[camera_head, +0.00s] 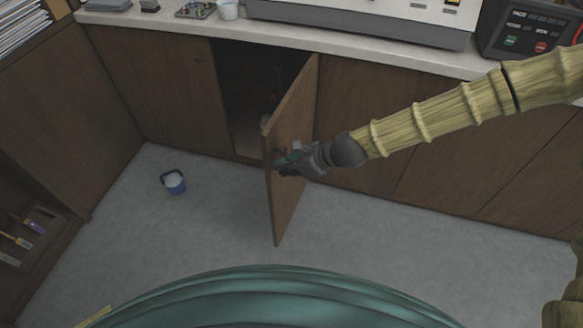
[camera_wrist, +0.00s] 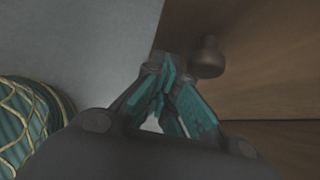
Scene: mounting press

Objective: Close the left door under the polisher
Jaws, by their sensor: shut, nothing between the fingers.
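The left door (camera_head: 295,130) under the counter stands open. It swings out from its right-hand edge, and the dark cabinet opening (camera_head: 240,90) shows behind it to the left. My gripper (camera_head: 284,162) is shut and empty, at the outer face of the door near its free edge. In the wrist view my gripper (camera_wrist: 162,78) has its fingers together beside the round door knob (camera_wrist: 208,57), not around it. I cannot tell whether the fingers touch the door. The wooden door face (camera_wrist: 255,70) fills the right of the wrist view.
A grey and white machine (camera_head: 360,28) and a dark control box (camera_head: 528,28) stand on the pale counter (camera_head: 160,22). Shelves with brushes (camera_head: 22,238) are at the left. Floor around the door is clear.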

